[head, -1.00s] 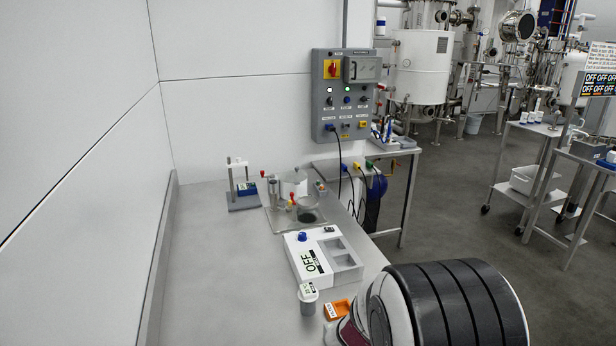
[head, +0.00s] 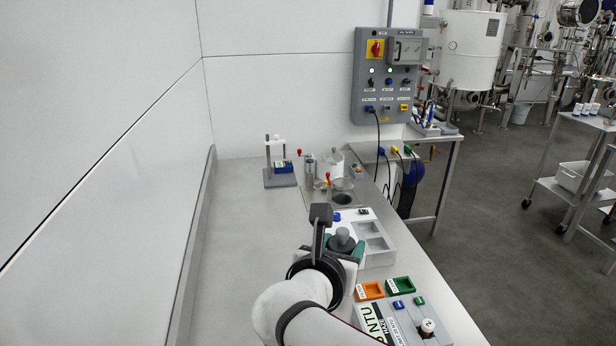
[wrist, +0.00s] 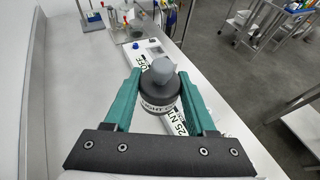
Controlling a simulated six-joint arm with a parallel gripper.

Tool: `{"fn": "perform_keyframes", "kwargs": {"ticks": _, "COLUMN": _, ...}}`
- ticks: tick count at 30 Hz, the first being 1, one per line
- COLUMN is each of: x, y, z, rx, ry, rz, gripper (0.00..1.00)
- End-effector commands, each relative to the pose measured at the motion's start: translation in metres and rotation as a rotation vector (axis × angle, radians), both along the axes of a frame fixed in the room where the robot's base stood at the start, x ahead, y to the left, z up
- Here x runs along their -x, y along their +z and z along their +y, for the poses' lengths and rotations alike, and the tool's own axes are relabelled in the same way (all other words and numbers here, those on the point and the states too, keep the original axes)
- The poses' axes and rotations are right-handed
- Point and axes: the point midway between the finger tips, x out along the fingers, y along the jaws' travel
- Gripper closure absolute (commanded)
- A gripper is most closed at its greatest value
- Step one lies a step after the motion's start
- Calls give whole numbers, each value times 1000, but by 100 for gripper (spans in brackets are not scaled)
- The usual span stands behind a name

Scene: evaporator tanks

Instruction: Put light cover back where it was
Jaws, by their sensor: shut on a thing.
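My gripper (head: 343,247) (wrist: 160,80) is shut on the light cover, with a teal finger on each side. The light cover is a dark grey cylinder with a rounded grey knob on top; it shows in the head view (head: 342,239) and the wrist view (wrist: 159,92). A pale label reading "LIGHT C…" wraps its side. It looks upright. A white-capped vial (head: 427,327) stands at the meter's right. Whether the cover touches anything below is hidden.
A white device (head: 381,244) with recesses and a blue knob lies just beyond my gripper. Glassware (head: 330,170) stands farther back. The bench's left side is clear.

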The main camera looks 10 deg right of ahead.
Motion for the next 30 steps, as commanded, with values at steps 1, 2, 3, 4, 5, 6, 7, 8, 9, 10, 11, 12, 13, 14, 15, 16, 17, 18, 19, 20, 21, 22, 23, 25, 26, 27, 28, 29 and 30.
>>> {"fn": "perform_keyframes", "kwargs": {"ticks": 1, "x": 2, "y": -27, "z": -12, "rx": 9, "ry": -74, "rz": 17, "gripper": 100}}
{"fn": "perform_keyframes", "kwargs": {"ticks": 2, "x": 5, "y": -42, "z": -21, "rx": 9, "ry": -130, "rz": 16, "gripper": 100}}
{"fn": "perform_keyframes", "kwargs": {"ticks": 3, "x": 9, "y": -63, "z": -34, "rx": 11, "ry": -210, "rz": 16, "gripper": 100}}
{"fn": "perform_keyframes", "kwargs": {"ticks": 4, "x": 14, "y": -78, "z": -44, "rx": 11, "ry": -275, "rz": 16, "gripper": 100}}
{"fn": "perform_keyframes", "kwargs": {"ticks": 5, "x": 20, "y": -95, "z": -55, "rx": 12, "ry": -342, "rz": 16, "gripper": 100}}
{"fn": "perform_keyframes", "kwargs": {"ticks": 6, "x": 31, "y": -116, "z": -70, "rx": 12, "ry": -437, "rz": 15, "gripper": 100}}
{"fn": "perform_keyframes", "kwargs": {"ticks": 7, "x": 40, "y": -131, "z": -81, "rx": 14, "ry": -510, "rz": 15, "gripper": 100}}
{"fn": "perform_keyframes", "kwargs": {"ticks": 8, "x": 50, "y": -145, "z": -92, "rx": 12, "ry": -581, "rz": 13, "gripper": 100}}
{"fn": "perform_keyframes", "kwargs": {"ticks": 9, "x": 65, "y": -163, "z": -107, "rx": 12, "ry": -674, "rz": 11, "gripper": 100}}
{"fn": "perform_keyframes", "kwargs": {"ticks": 10, "x": 76, "y": -174, "z": -116, "rx": 11, "ry": -737, "rz": 10, "gripper": 100}}
{"fn": "perform_keyframes", "kwargs": {"ticks": 11, "x": 88, "y": -185, "z": -125, "rx": 10, "ry": -794, "rz": 8, "gripper": 100}}
{"fn": "perform_keyframes", "kwargs": {"ticks": 12, "x": 103, "y": -196, "z": -136, "rx": 10, "ry": -862, "rz": 7, "gripper": 100}}
{"fn": "perform_keyframes", "kwargs": {"ticks": 13, "x": 112, "y": -203, "z": -142, "rx": 8, "ry": -902, "rz": 6, "gripper": 100}}
{"fn": "perform_keyframes", "kwargs": {"ticks": 14, "x": 122, "y": -209, "z": -148, "rx": 8, "ry": -938, "rz": 6, "gripper": 100}}
{"fn": "perform_keyframes", "kwargs": {"ticks": 15, "x": 132, "y": -215, "z": -154, "rx": 6, "ry": -977, "rz": 4, "gripper": 100}}
{"fn": "perform_keyframes", "kwargs": {"ticks": 16, "x": 138, "y": -218, "z": -157, "rx": 5, "ry": -998, "rz": 2, "gripper": 100}}
{"fn": "perform_keyframes", "kwargs": {"ticks": 17, "x": 143, "y": -221, "z": -160, "rx": 4, "ry": -1015, "rz": 0, "gripper": 100}}
{"fn": "perform_keyframes", "kwargs": {"ticks": 18, "x": 149, "y": -225, "z": -162, "rx": 4, "ry": -1032, "rz": 1, "gripper": 100}}
{"fn": "perform_keyframes", "kwargs": {"ticks": 19, "x": 151, "y": -230, "z": -163, "rx": 5, "ry": -1039, "rz": 1, "gripper": 100}}
{"fn": "perform_keyframes", "kwargs": {"ticks": 20, "x": 153, "y": -237, "z": -164, "rx": 6, "ry": -1044, "rz": 2, "gripper": 100}}
{"fn": "perform_keyframes", "kwargs": {"ticks": 21, "x": 154, "y": -246, "z": -165, "rx": 5, "ry": -1046, "rz": 3, "gripper": 100}}
{"fn": "perform_keyframes", "kwargs": {"ticks": 22, "x": 154, "y": -253, "z": -165, "rx": 5, "ry": -1047, "rz": 3, "gripper": 100}}
{"fn": "perform_keyframes", "kwargs": {"ticks": 23, "x": 154, "y": -258, "z": -165, "rx": 4, "ry": -1047, "rz": 2, "gripper": 100}}
{"fn": "perform_keyframes", "kwargs": {"ticks": 25, "x": 154, "y": -271, "z": -164, "rx": 4, "ry": -1045, "rz": 2, "gripper": 100}}
{"fn": "perform_keyframes", "kwargs": {"ticks": 26, "x": 154, "y": -278, "z": -164, "rx": 5, "ry": -1045, "rz": 2, "gripper": 100}}
{"fn": "perform_keyframes", "kwargs": {"ticks": 27, "x": 154, "y": -287, "z": -164, "rx": 4, "ry": -1045, "rz": 3, "gripper": 100}}
{"fn": "perform_keyframes", "kwargs": {"ticks": 28, "x": 153, "y": -293, "z": -164, "rx": 4, "ry": -1045, "rz": 2, "gripper": 100}}
{"fn": "perform_keyframes", "kwargs": {"ticks": 29, "x": 153, "y": -298, "z": -164, "rx": 3, "ry": -1045, "rz": 2, "gripper": 100}}
{"fn": "perform_keyframes", "kwargs": {"ticks": 30, "x": 153, "y": -303, "z": -164, "rx": 2, "ry": -1044, "rz": 0, "gripper": 100}}
